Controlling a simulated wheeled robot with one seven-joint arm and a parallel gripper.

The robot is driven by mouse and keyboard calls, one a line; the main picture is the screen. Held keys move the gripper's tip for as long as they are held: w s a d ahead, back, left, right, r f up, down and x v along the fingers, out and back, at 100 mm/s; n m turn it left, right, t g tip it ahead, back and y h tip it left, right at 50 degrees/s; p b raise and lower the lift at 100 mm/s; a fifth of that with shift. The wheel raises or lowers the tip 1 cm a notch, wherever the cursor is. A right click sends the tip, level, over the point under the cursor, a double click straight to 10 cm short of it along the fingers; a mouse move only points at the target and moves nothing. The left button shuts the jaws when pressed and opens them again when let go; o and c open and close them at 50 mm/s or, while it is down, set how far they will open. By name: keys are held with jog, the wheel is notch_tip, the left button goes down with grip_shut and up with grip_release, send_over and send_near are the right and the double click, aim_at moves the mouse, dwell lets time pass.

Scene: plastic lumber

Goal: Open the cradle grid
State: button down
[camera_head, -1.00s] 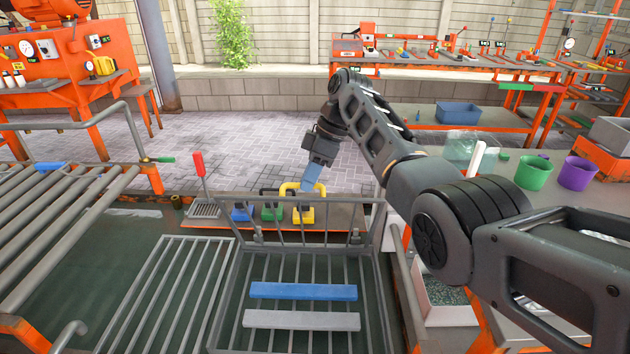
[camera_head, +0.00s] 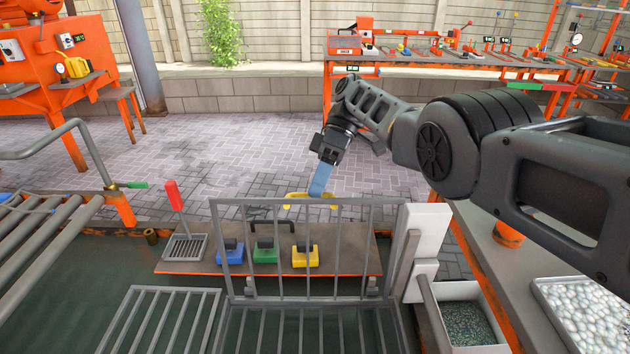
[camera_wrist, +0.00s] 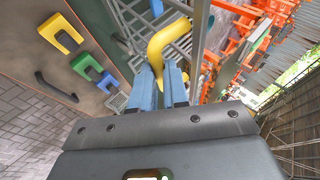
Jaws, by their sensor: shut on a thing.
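The grey barred cradle grid (camera_head: 385,240) stands raised, near upright, at the far edge of the cradle (camera_head: 300,330). Its yellow handle (camera_head: 296,206) is at the top edge, partly hidden behind the bars and my fingers. My gripper (camera_head: 319,186) reaches down to the handle from the far side, its blue fingers pointing down. In the wrist view, the curved yellow handle (camera_wrist: 163,48) sits between the two blue fingers, which are shut on it. Grey grid bars (camera_wrist: 197,28) show beside it. The cradle's near part is cut off by the picture's bottom edge.
Behind the grid is a low panel (camera_head: 190,267) with blue (camera_head: 229,257), green (camera_head: 265,255) and yellow (camera_head: 305,259) blocks and a red-handled tool (camera_head: 174,196). A pellet tray (camera_head: 590,318) stands at right. The paved floor (camera_head: 240,150) beyond is clear.

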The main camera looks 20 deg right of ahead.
jog(key=shift+w+d+f, duration=0.2)
jog(key=shift+d, duration=0.05)
dwell(0.3)
jog(key=c, duration=1.1)
grip_release()
jog(key=shift+c, duration=0.2)
jog(key=shift+w+a+r, duration=0.1)
